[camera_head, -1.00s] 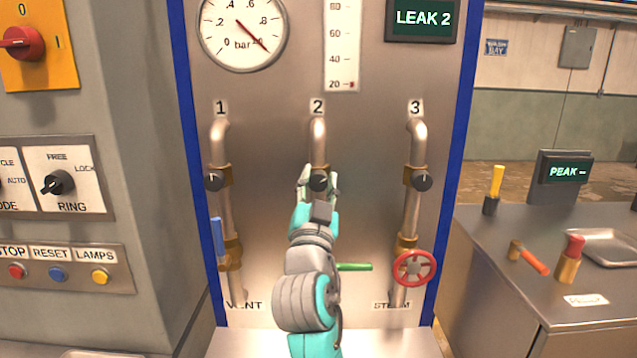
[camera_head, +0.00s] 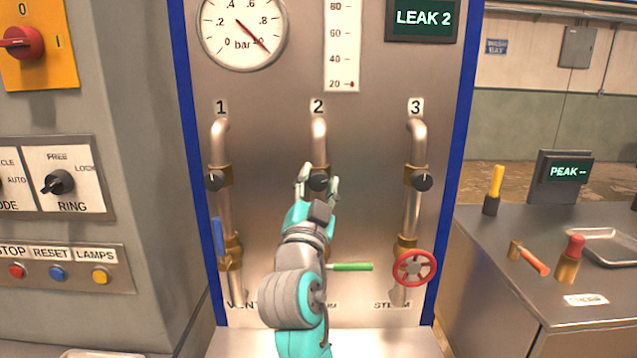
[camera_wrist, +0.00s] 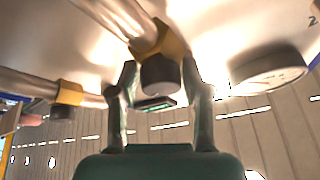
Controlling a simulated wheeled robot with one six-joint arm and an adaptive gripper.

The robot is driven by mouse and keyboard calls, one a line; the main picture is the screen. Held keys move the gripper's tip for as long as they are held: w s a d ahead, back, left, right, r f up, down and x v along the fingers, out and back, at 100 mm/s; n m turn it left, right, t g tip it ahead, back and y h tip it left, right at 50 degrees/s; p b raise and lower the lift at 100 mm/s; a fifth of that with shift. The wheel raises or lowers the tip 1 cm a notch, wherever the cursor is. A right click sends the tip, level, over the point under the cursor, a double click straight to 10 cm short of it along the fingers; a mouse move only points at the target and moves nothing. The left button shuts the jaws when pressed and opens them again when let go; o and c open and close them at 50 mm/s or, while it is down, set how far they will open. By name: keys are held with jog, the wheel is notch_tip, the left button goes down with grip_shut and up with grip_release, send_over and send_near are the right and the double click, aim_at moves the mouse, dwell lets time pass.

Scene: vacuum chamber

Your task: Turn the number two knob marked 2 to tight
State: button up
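The number two knob (camera_head: 318,180) is a dark round knob on a brass fitting of the middle pipe, under the label 2 (camera_head: 317,107). My gripper (camera_head: 318,184) is at this knob, with one finger on each side of it. In the wrist view the knob (camera_wrist: 159,76) shows between the two fingertips (camera_wrist: 160,72), with narrow gaps beside it. The fingers look open around it, and I see no clear contact. The knob's pointer mark cannot be made out, and no tight mark is readable.
Knob 1 (camera_head: 216,181) and knob 3 (camera_head: 422,181) sit on the pipes at either side. Below are a blue lever (camera_head: 219,240), a green handle (camera_head: 350,267) and a red handwheel (camera_head: 414,267). A display (camera_head: 423,19) reads LEAK 2.

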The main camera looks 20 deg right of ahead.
jog(key=shift+o, duration=0.4)
jog(key=v, duration=1.2)
jog(key=w+d+r+n+y, duration=0.1)
jog(key=w+n+y, duration=0.1)
jog(key=n, duration=0.3)
jog(key=w+d+r+n+t+y, duration=0.1)
jog(key=w+d+r+n+y, duration=0.1)
jog(key=w+n+y, duration=0.1)
jog(key=w+d+r+n+y, duration=0.2)
jog(key=w+n, duration=0.3)
jog(key=n, duration=0.2)
jog(key=shift+r+t, duration=0.25)
jog(key=shift+t, duration=0.15)
